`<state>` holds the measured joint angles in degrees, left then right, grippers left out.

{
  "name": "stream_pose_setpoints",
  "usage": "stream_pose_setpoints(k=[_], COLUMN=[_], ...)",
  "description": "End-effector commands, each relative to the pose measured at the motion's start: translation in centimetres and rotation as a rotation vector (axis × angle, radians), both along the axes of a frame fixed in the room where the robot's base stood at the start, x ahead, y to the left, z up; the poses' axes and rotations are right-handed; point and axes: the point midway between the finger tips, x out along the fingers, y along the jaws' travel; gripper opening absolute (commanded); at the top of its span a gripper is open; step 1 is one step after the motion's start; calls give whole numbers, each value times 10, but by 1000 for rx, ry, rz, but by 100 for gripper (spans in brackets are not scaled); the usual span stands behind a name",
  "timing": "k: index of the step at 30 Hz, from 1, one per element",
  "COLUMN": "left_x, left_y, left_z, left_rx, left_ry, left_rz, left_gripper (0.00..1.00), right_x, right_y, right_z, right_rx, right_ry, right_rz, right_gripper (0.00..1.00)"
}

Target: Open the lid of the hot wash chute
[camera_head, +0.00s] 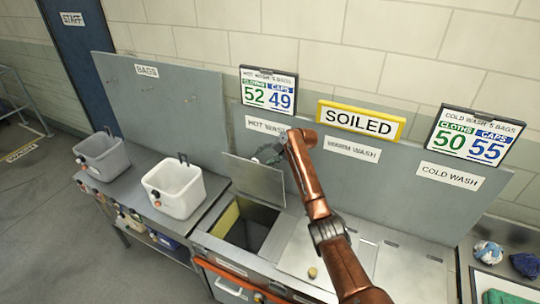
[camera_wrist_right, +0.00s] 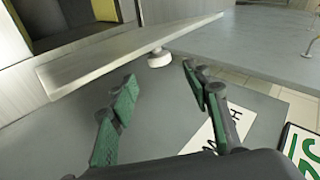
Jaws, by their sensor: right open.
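The hot wash chute lid (camera_head: 256,182) stands raised on edge behind its square opening (camera_head: 244,226), below the HOT WASH label (camera_head: 266,126). Its underside faces the head camera. My right gripper (camera_head: 268,153) is at the lid's top edge, partly hidden behind it. In the right wrist view the lid (camera_wrist_right: 100,60) shows as a slanted slab with a pale round knob (camera_wrist_right: 158,58). The fingers of my right gripper (camera_wrist_right: 160,80) are open, one on each side of the knob's line; I cannot tell whether they touch anything. My left gripper is out of view.
The closed warm wash lid with a small knob (camera_head: 312,272) lies right of the opening. Two pale bins (camera_head: 174,190) (camera_head: 102,158) stand on the left counter. The grey back panel (camera_head: 395,185) rises close behind my right gripper. Blue bundles (camera_head: 525,264) lie far right.

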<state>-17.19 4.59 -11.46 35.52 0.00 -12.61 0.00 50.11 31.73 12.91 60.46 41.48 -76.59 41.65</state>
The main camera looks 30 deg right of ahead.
Motion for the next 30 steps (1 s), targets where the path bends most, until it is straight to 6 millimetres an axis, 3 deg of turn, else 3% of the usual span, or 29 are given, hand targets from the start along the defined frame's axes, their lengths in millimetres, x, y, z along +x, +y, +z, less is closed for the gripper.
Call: stream_pose_setpoints(k=[9, 25, 30], left_x=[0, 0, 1], left_y=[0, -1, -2], left_z=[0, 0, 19], left_rx=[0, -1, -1], left_ry=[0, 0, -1], left_rz=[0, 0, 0], left_gripper=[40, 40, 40], right_x=[-22, -23, -23], right_y=[-9, -9, -9], right_z=[22, 23, 43], right_rx=[0, 0, -1], right_ry=[0, 0, -2], right_rz=[0, 0, 0], right_gripper=[45, 45, 45])
